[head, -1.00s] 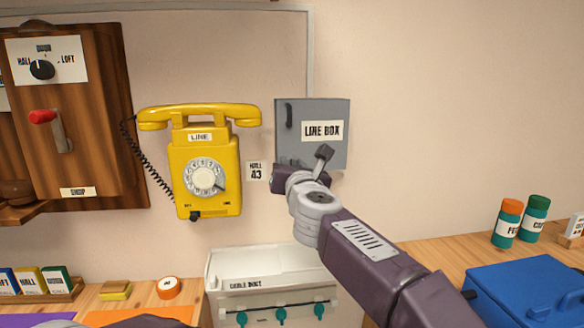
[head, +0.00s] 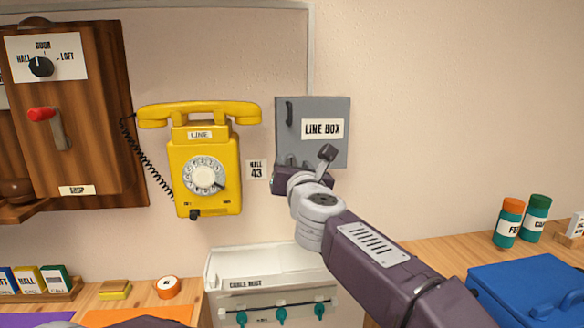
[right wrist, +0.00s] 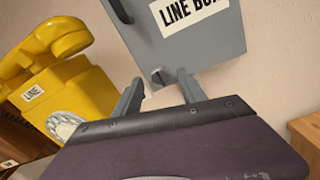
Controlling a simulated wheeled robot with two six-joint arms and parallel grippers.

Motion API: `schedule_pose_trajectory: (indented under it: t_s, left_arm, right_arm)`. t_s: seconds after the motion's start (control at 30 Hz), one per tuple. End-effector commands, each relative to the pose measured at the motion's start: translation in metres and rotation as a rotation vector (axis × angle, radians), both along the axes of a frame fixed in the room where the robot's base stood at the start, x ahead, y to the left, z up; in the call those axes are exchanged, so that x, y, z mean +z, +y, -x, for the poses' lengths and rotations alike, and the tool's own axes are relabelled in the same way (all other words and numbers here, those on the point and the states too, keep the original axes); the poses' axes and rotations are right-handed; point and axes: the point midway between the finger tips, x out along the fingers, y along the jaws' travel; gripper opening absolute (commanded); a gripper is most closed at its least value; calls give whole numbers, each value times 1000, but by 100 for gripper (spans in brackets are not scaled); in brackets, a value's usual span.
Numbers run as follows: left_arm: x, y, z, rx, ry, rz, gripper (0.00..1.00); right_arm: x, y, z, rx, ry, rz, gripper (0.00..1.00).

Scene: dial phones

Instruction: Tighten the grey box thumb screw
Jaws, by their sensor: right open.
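The grey box labelled LINE BOX (head: 340,107) hangs on the wall, right of the yellow phone. In the right wrist view the box (right wrist: 204,52) fills the upper middle. Its thumb screw (right wrist: 159,77) shows there as a small slotted round head near the lower edge. My right gripper (right wrist: 160,92) is open, its two fingers either side of the screw in that view and apart from each other. I cannot tell whether either finger touches the screw. In the head view my right wrist covers the box's lower edge, hiding the screw. My left gripper is not in view.
The yellow dial phone (head: 205,160) hangs close on the left with its coiled cord. A white cable bin (head: 232,262) stands below. The wall right of the box is clear.

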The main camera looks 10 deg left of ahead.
Motion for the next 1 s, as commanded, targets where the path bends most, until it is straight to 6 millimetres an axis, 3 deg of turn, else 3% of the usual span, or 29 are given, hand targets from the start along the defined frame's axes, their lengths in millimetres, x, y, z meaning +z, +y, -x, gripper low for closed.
schedule_pose_trajectory:
  t_s: [0.13, 0.33, 0.77, 0.87, 0.97, 1.0]
  left_arm:
    - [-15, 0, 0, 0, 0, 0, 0]
    - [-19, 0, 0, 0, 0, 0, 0]
    - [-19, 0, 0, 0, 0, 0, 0]
    - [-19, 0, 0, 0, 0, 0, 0]
    - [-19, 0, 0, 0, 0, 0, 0]
    - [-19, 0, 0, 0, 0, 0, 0]
  right_arm:
    - [-4, -10, 32, 2, -2, -1, 48]
    - [-2, -21, 64, 2, -1, 1, 48]
    - [-8, -26, 67, 0, -12, 56, 48]
    - [-50, -41, 52, 25, -83, 423, 48]
    - [-131, -69, 42, 146, -151, 992, 48]
    - [-167, -82, 44, 225, -167, 1204, 48]
